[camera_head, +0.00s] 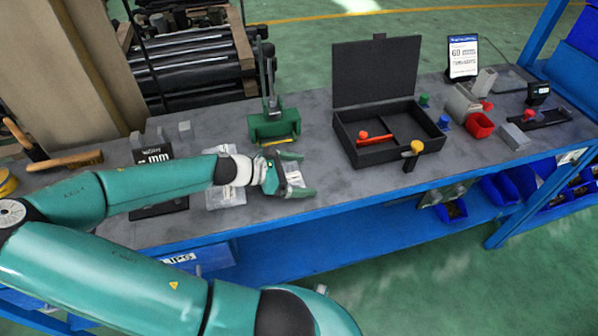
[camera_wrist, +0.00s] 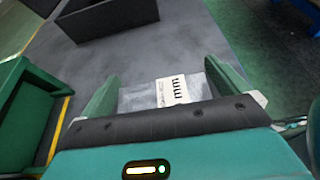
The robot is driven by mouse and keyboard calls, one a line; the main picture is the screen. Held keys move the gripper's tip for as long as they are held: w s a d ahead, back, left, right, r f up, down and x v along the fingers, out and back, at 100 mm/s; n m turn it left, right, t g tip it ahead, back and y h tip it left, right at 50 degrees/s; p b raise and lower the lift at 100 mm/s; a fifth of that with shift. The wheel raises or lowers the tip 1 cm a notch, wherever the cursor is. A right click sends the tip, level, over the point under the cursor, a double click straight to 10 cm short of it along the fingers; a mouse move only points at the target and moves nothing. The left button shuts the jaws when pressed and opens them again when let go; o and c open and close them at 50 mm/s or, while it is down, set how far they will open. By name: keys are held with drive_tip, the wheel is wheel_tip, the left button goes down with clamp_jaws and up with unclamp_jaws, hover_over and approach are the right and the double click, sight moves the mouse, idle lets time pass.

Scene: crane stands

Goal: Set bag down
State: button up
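A clear plastic bag (camera_wrist: 165,93) with a white printed label lies between my gripper's two green fingers in the wrist view. It fills the gap and seems to touch both fingers. My gripper (camera_head: 293,175) is low over the grey workbench (camera_head: 320,165), left of the black open case, with the bag (camera_head: 295,178) partly showing between its fingers. The fingers stand wide apart, at about the bag's width. Whether the bag's underside touches the bench cannot be told. My gripper also shows in the wrist view (camera_wrist: 163,88).
A green holder (camera_head: 274,127) stands just behind my gripper. The black case (camera_head: 388,135) holds a red-handled tool. Another clear bag (camera_head: 226,194) and a black board (camera_head: 158,208) lie under my arm. Bare bench lies between gripper and case. The blue front edge (camera_head: 330,205) is close.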

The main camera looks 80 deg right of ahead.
drive_tip(key=shift+r, duration=0.1)
drive_tip(key=v, duration=1.2)
drive_tip(key=shift+a, duration=0.1)
